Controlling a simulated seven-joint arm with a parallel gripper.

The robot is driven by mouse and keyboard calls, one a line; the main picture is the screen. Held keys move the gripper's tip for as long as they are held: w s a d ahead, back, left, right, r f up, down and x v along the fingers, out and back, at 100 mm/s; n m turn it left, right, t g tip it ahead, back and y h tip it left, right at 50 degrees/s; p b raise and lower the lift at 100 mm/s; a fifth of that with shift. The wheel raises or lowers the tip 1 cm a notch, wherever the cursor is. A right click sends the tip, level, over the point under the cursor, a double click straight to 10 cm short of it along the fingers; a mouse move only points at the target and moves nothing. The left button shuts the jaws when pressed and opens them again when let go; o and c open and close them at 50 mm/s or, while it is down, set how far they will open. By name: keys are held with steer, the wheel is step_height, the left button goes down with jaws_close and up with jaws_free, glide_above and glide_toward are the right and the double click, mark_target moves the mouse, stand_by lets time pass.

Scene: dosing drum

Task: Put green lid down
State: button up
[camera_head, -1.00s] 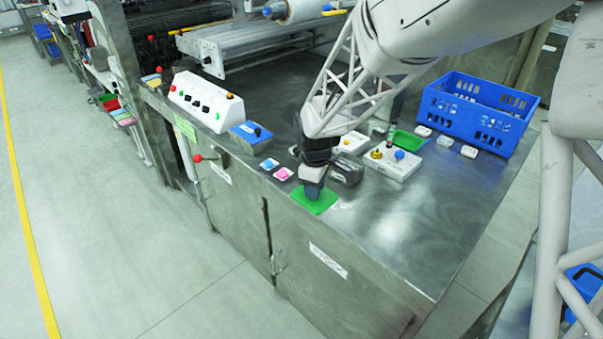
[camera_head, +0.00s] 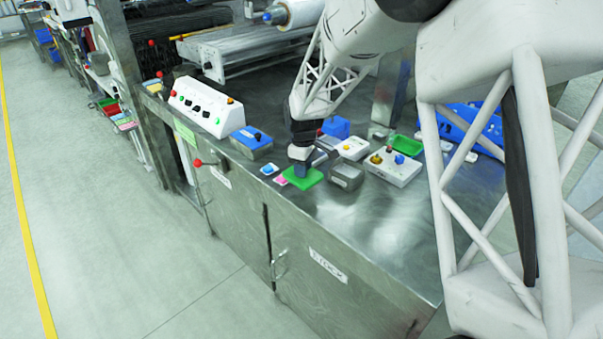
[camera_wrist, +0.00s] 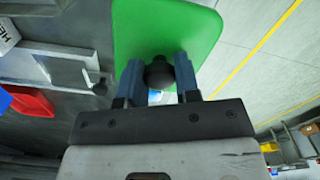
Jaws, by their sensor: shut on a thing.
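The green lid (camera_head: 311,178) is a flat green plate with a black knob (camera_wrist: 159,73) in its middle. My gripper (camera_head: 302,170) is shut on this knob, with one finger on each side of it in the wrist view (camera_wrist: 160,78). The lid shows near the front edge of the steel table (camera_head: 375,240), in front of a small pink tile (camera_head: 280,181) that it partly covers in the picture. I cannot tell how far above the tabletop the lid is. The lid fills the top middle of the wrist view (camera_wrist: 160,30).
A grey box (camera_head: 346,178) stands close right of the lid. A white knob box (camera_head: 393,172) and a green tray (camera_head: 406,145) are further right. A blue box (camera_head: 251,139) and a white control panel (camera_head: 205,108) stand left. My arm hides much of the blue crate (camera_head: 490,128).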

steer(key=shift+w+a, duration=0.1)
steer(key=shift+w, duration=0.4)
steer(key=shift+w+a+f, duration=0.1)
steer(key=shift+w, duration=0.15)
steer(key=shift+w+f, duration=0.15)
steer(key=shift+f, duration=1.6)
steer(key=shift+f, duration=0.15)
steer(key=o, duration=0.9)
